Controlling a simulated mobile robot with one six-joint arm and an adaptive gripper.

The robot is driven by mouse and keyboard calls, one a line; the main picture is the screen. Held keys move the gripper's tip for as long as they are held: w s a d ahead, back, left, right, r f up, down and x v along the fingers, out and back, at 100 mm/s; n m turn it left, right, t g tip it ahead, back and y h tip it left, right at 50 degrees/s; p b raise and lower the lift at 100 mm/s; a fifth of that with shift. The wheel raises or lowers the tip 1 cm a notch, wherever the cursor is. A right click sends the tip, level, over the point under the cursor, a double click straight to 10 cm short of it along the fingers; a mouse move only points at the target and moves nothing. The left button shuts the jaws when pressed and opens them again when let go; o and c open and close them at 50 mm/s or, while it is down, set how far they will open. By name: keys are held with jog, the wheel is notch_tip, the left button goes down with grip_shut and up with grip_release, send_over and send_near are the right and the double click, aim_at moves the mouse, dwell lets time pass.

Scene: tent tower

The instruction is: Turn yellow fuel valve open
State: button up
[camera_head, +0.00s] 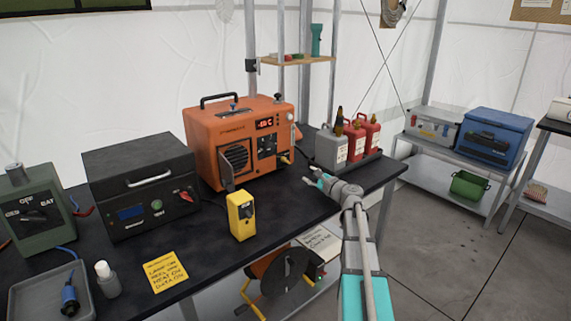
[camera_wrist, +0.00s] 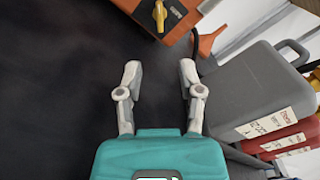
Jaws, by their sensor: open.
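The yellow fuel valve (camera_wrist: 160,14) is a small lever on the orange generator (camera_wrist: 185,12), at the top of the wrist view. My gripper (camera_wrist: 160,78) is open and empty. Its two fingers point toward the valve, with a gap between the fingertips and the valve. In the head view my gripper (camera_head: 313,176) is right of the generator, over the table.
Grey and red fuel cans (camera_head: 331,148) stand right of the generator; the grey can (camera_wrist: 258,95) is close to my right finger in the wrist view. A yellow box with a black knob (camera_head: 241,213) and a black power unit (camera_head: 140,180) stand to the left. Bare tabletop lies between.

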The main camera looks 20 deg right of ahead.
aim_at(287, 162)
jog(key=shift+w, duration=0.1)
jog(key=x, duration=1.3)
jog(key=shift+w+a, duration=0.1)
jog(key=shift+w, duration=0.15)
grip_shut()
